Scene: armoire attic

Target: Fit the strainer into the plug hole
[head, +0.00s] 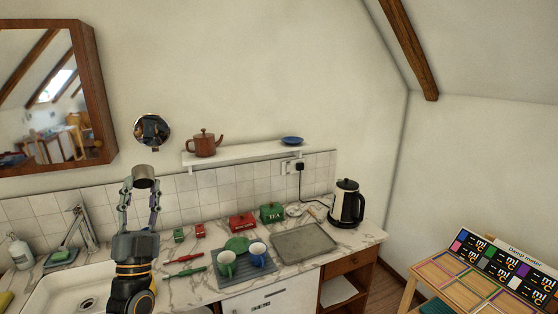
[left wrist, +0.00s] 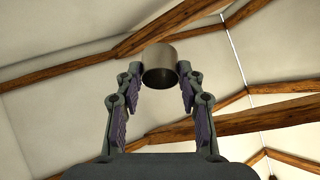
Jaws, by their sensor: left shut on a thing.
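My left gripper (head: 141,184) points upward above the sink's right side, in front of the tiled wall. It is shut on the strainer (head: 143,172), a short grey metal cylinder, held between the fingertips. In the left wrist view the strainer (left wrist: 160,62) sits between the two fingers, with its dark open end facing the camera. The white sink (head: 50,292) is at the lower left of the head view. Its plug hole (head: 87,304) shows as a dark round spot in the basin, well below the strainer and to its left. My right gripper is not in view.
Right of my arm are two mugs on a drying mat (head: 232,277), red and green tins, and a kettle (head: 346,204). A shelf (head: 250,153) hangs above.

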